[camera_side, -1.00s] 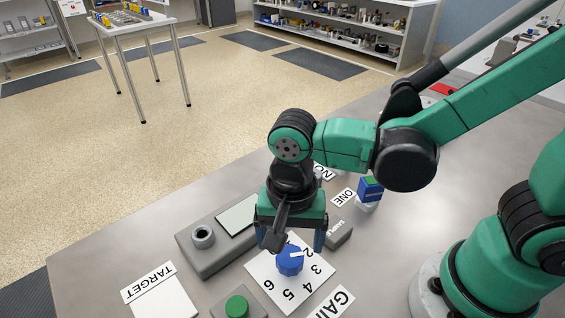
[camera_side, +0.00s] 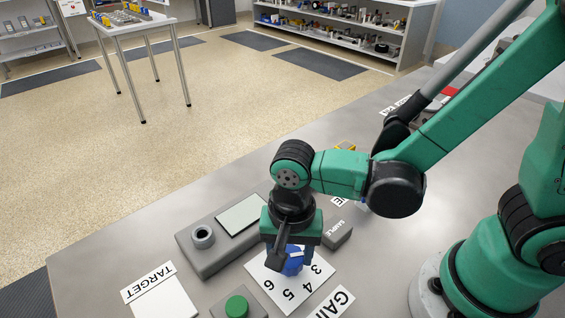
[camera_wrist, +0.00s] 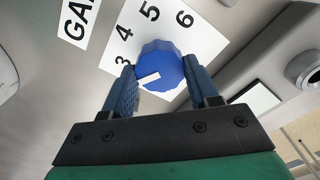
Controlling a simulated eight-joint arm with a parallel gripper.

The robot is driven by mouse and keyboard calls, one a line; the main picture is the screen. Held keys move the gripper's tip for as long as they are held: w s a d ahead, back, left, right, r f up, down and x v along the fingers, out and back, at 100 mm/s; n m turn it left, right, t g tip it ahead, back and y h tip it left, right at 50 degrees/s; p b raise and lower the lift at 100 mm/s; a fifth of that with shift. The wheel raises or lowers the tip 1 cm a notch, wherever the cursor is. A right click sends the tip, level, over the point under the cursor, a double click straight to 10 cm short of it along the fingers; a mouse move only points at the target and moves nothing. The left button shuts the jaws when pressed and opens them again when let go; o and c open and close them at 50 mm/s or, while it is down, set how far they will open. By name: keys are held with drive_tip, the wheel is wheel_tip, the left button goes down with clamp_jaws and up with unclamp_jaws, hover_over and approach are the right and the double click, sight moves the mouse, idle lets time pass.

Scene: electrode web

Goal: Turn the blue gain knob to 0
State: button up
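The blue gain knob (camera_side: 293,264) sits on a white dial card (camera_side: 268,284) with numbers. In the wrist view, the knob (camera_wrist: 162,66) has a white pointer mark on the side towards the left finger, just past the 3. The numbers 3, 4, 5 and 6 show there; the 0 is not visible. My gripper (camera_wrist: 160,72) is open, with one finger on each side of the knob. The fingers look close to its sides, and I cannot tell whether they touch it. In the side view, my gripper (camera_side: 291,262) hangs down over the knob and partly hides it.
A grey box with a screen (camera_side: 240,216) and round socket stands behind the knob. A green button (camera_side: 237,306) is in front, left of the dial. A TARGET card (camera_side: 160,295) lies at the left. A grey SAMPLE block (camera_side: 338,236) stands close right of my gripper.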

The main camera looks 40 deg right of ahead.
drive_tip(key=shift+n, duration=0.3)
drive_tip(key=n, duration=1.1)
drive_tip(key=shift+n, duration=0.3)
drive_tip(key=n, duration=1.1)
drive_tip(key=shift+n, duration=0.4)
drive_tip(key=o, duration=1.3)
drive_tip(key=shift+c, duration=0.2)
